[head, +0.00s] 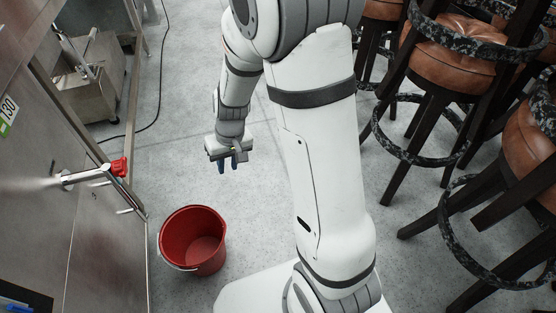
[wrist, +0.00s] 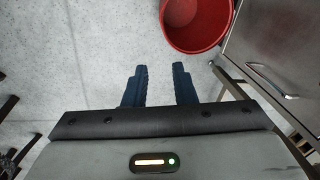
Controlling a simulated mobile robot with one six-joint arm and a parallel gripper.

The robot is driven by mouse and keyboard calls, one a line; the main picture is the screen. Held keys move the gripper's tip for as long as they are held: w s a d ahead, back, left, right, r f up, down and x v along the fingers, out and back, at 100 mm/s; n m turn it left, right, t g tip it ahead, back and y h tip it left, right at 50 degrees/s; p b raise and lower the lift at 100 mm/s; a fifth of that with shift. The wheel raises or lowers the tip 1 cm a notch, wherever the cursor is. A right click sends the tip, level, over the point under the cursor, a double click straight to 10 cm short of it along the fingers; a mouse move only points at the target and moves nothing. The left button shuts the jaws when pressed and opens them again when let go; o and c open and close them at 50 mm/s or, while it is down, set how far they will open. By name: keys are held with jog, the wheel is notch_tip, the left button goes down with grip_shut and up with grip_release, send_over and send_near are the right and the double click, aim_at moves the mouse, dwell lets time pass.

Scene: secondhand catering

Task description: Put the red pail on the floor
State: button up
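The red pail (head: 193,241) stands upright on the grey floor beside the steel cabinet, left of my base in the head view. It looks empty, and its wire handle hangs down at its front left side. It also shows in the wrist view (wrist: 196,24) at the top, cut off by the frame edge. My gripper (head: 228,165) hangs above the floor, beyond the pail in the head view, apart from it. In the wrist view its two blue fingers (wrist: 160,86) are spread with bare floor between them, holding nothing.
Bar stools with brown seats (head: 453,55) crowd the right. A black cable (head: 158,85) lies on the floor at the back. The floor around the gripper is clear.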

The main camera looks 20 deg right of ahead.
jog(key=s+d+r+h, duration=0.1)
jog(key=s+d+r, duration=0.3)
jog(key=s+r, duration=0.3)
jog(key=s+d+r+m+h, duration=0.1)
jog(key=s+d+r, duration=0.4)
jog(key=s+r, duration=0.2)
jog(key=shift+s+m+t, duration=0.3)
jog(key=shift+t, duration=0.1)
jog(key=shift+r, duration=0.1)
notch_tip(320, 180, up, 31)
jog(key=t+p, duration=0.1)
jog(key=p, duration=2.6)
jog(key=shift+s+p, duration=0.25)
jog(key=shift+p, duration=0.15)
